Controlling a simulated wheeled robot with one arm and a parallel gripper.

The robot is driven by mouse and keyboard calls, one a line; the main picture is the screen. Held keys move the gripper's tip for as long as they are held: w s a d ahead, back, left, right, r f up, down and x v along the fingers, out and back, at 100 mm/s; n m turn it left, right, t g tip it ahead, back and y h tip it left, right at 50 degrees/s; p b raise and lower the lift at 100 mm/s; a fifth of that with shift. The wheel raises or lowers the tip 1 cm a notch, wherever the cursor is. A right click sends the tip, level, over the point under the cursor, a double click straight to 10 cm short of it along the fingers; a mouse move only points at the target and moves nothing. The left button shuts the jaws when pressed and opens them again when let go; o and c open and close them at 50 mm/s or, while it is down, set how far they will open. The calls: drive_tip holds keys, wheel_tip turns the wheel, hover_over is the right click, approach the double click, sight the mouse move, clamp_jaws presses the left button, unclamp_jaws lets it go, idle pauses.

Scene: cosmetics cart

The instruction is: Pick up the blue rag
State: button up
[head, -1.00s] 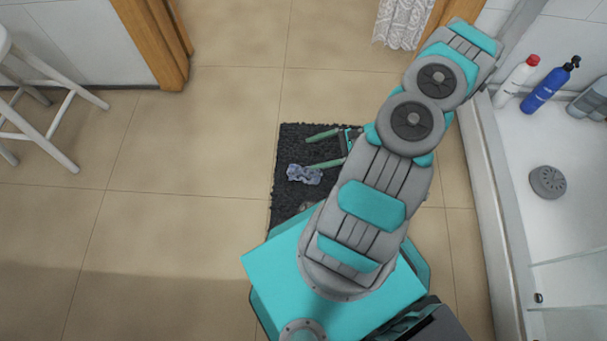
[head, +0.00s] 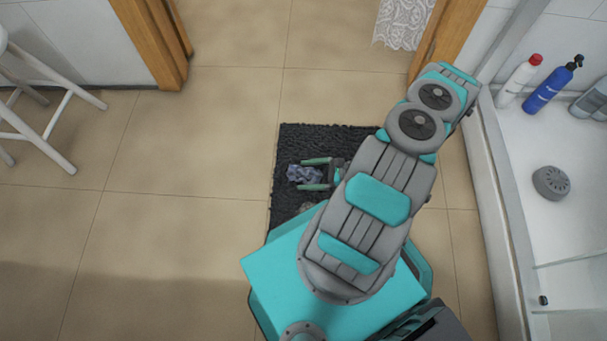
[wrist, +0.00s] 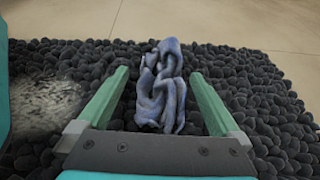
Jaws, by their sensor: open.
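The blue rag (head: 303,174) is a crumpled blue-grey cloth on the dark pebbly mat (head: 289,141). In the wrist view the rag (wrist: 162,88) stands up in folds between the two green fingers. My gripper (head: 307,174) is open, with one finger on each side of the rag. In the wrist view my gripper (wrist: 160,80) shows a gap between each finger and the cloth. The lower end of the rag reaches close to the gripper's palm; I cannot tell whether they touch.
A white stool (head: 40,112) stands at the left. A wooden door frame (head: 160,45) is at the upper left. At the right is a white shower tray (head: 520,215) with a white bottle (head: 518,80) and a blue bottle (head: 553,84). The tiled floor left of the mat is clear.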

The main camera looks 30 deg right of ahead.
drive_tip(key=shift+x, duration=0.8)
drive_tip(key=shift+c, duration=0.2)
drive_tip(key=c, duration=1.3)
drive_tip(key=shift+r, duration=0.2)
